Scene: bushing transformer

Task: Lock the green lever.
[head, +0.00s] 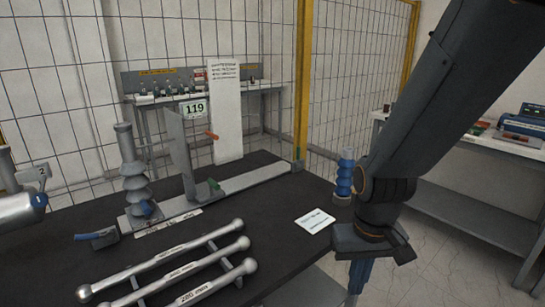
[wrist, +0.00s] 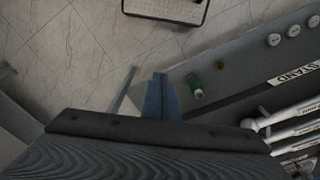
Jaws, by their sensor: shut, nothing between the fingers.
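A small green part (head: 215,187), which looks like the green lever, sits at the foot of an upright grey plate on the metal rail of the black table. Whether it is locked cannot be told at this size. A green cylinder (wrist: 194,86) shows near the table edge in the wrist view; I cannot tell if it is the same part. My gripper (head: 357,279) points down at the table's right side, well to the right of the green part. Its blue fingers (wrist: 158,98) are together and empty.
Silver rods (head: 180,262) lie on the black table's front part. A ribbed grey bushing (head: 133,175) stands at the rail's left end, and a blue ribbed piece (head: 345,175) near the right edge. A white card (head: 315,221) lies flat. A wire fence (head: 250,60) stands behind.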

